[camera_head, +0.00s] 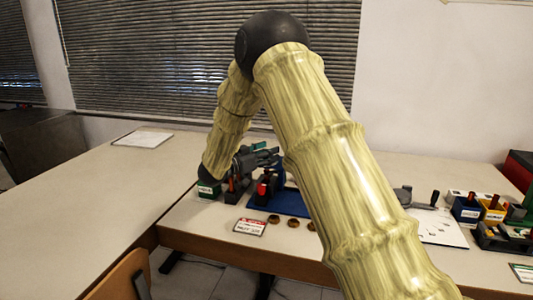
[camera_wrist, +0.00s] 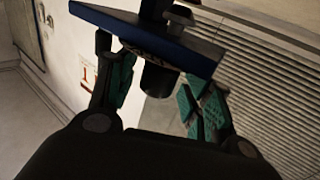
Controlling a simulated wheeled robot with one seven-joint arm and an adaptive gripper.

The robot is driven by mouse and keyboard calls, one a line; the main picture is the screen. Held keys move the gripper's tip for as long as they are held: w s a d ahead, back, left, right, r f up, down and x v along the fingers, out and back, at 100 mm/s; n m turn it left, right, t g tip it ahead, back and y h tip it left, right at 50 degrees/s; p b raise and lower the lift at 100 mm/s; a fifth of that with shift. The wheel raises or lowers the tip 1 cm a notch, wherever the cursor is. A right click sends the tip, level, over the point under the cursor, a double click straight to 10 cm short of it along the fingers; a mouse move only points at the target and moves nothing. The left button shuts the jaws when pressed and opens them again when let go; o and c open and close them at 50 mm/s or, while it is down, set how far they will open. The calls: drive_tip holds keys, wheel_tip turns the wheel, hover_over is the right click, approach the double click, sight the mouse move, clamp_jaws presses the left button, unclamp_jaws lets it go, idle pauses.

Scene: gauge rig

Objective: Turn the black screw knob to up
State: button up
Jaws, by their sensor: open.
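In the wrist view a black round knob (camera_wrist: 158,80) sticks out from beneath a blue plate (camera_wrist: 150,35). My gripper (camera_wrist: 160,86) is open, with one green-padded finger on each side of the knob. A gap shows between the knob and the right finger. Contact on the left side cannot be told. In the head view my gripper (camera_head: 268,154) is small and partly behind my arm, above the blue base (camera_head: 292,203) on the table. The knob cannot be made out there. No pointer or mark showing its angle is visible.
A black block with a red part (camera_head: 265,186) stands close by my gripper. Several brown rings (camera_head: 293,223) and a label card (camera_head: 249,227) lie in front. Blue (camera_head: 466,210) and yellow bins stand at the right, near a white sheet (camera_head: 437,228). The left table is mostly clear.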

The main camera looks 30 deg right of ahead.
drive_tip(key=shift+s+r, duration=0.1)
drive_tip(key=shift+r, duration=0.05)
drive_tip(key=shift+s+r, duration=0.1)
drive_tip(key=shift+c, duration=1.3)
drive_tip(key=c, duration=0.8)
